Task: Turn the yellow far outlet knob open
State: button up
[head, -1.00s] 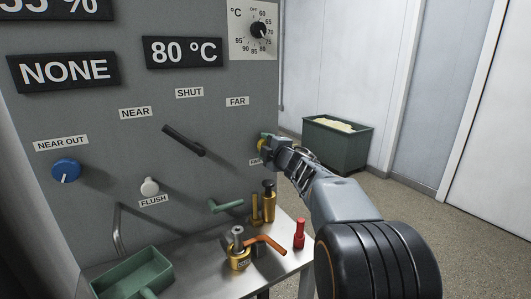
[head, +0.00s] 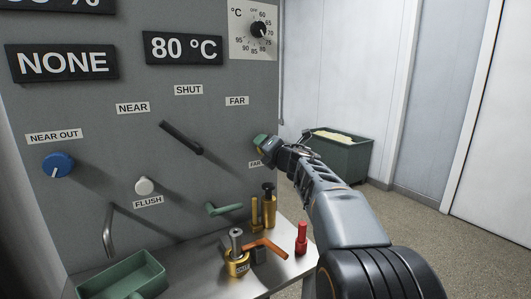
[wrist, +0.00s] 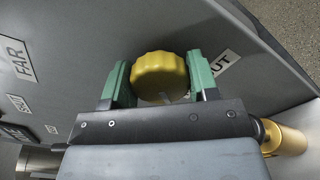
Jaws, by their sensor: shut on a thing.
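The yellow knob (wrist: 160,72) sits on the grey panel, between the two green fingers of my gripper (wrist: 160,84) in the wrist view. My gripper is shut on it, one finger on each side. A pale mark shows low on the knob's face. In the head view my gripper (head: 262,146) is at the panel's right edge, below the FAR label (head: 237,101), and mostly hides the knob. The label beside the knob is partly covered; only "UT" (wrist: 224,62) reads in the wrist view.
A black lever (head: 182,137), a blue knob (head: 57,165) and a white flush knob (head: 144,186) are on the panel to the left. Below, a metal shelf holds a green tray (head: 88,284), brass parts and a red bottle (head: 301,240). A green bin (head: 346,160) stands behind on the floor.

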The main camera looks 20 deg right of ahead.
jog(key=shift+f+n+b, duration=0.1)
jog(key=shift+n+b, duration=0.2)
jog(key=shift+n, duration=0.5)
jog(key=o, duration=0.9)
jog(key=shift+s, duration=0.1)
jog(key=s, duration=0.4)
jog(key=s+d, duration=0.1)
jog(key=s, duration=0.8)
jog(key=shift+s+d, duration=0.25)
jog(key=shift+s, duration=0.05)
